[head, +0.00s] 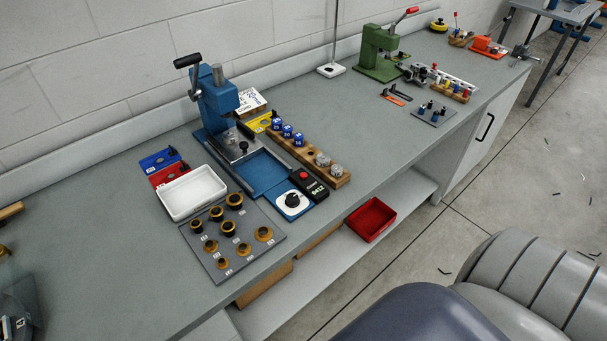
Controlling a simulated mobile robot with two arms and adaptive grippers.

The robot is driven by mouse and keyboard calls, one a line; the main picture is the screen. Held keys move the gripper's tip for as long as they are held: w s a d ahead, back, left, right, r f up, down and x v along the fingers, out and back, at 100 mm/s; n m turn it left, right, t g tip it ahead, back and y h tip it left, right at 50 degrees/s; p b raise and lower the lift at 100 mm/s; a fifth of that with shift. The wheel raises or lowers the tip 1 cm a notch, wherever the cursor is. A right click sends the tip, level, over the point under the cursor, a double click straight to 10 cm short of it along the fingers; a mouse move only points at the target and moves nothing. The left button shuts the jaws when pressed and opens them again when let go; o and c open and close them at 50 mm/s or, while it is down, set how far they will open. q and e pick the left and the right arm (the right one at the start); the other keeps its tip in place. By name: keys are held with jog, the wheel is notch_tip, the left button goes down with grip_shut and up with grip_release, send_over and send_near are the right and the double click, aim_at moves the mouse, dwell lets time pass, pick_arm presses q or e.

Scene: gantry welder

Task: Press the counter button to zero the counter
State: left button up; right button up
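The counter (310,186) is a small black box on the grey bench top. It stands at the front right corner of the blue press's base, beside a white dial on a blue plate (292,204). A red round button (303,175) shows on the counter's top, at its back end. White digits show on its face, but they are too small to read surely. The button looks uncovered, with nothing touching it. Neither of my grippers is in view.
The blue press (216,98) stands behind. A wooden rack with blue knobs (311,152) lies right of the counter. A white tray (192,192) and a grey plate of brass rings (215,254) lie left. A red bin (370,219) is on the lower shelf.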

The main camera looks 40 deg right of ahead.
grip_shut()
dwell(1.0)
